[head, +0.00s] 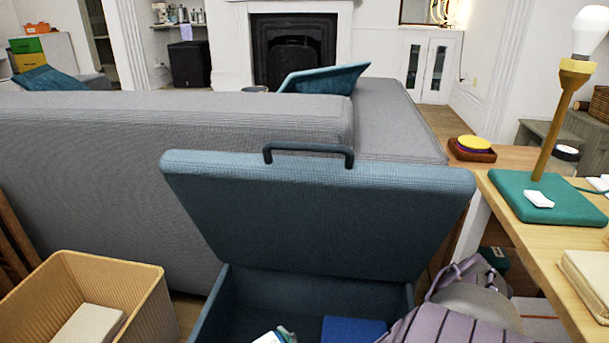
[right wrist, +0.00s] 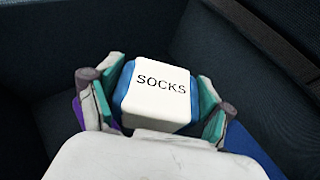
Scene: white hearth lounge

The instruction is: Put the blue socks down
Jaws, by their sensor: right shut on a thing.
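The blue socks (right wrist: 122,88) are a small blue bundle with a white label reading SOCKS. My right gripper (right wrist: 161,80) is shut on them, one finger on each side. In the right wrist view they are inside the dark walls of the open dark-blue box (head: 318,286). Whether they touch the box floor I cannot tell. In the head view only a bit of the gripper (head: 287,335) shows at the bottom edge, within the box opening. My left gripper is not in view.
The box's lid (head: 318,212), with a dark handle (head: 308,150), stands raised at the back. A flat blue item (head: 352,330) lies inside the box. A tan bin (head: 140,303) stands left, a grey sofa (head: 130,170) behind, and a wooden table (head: 560,255) right.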

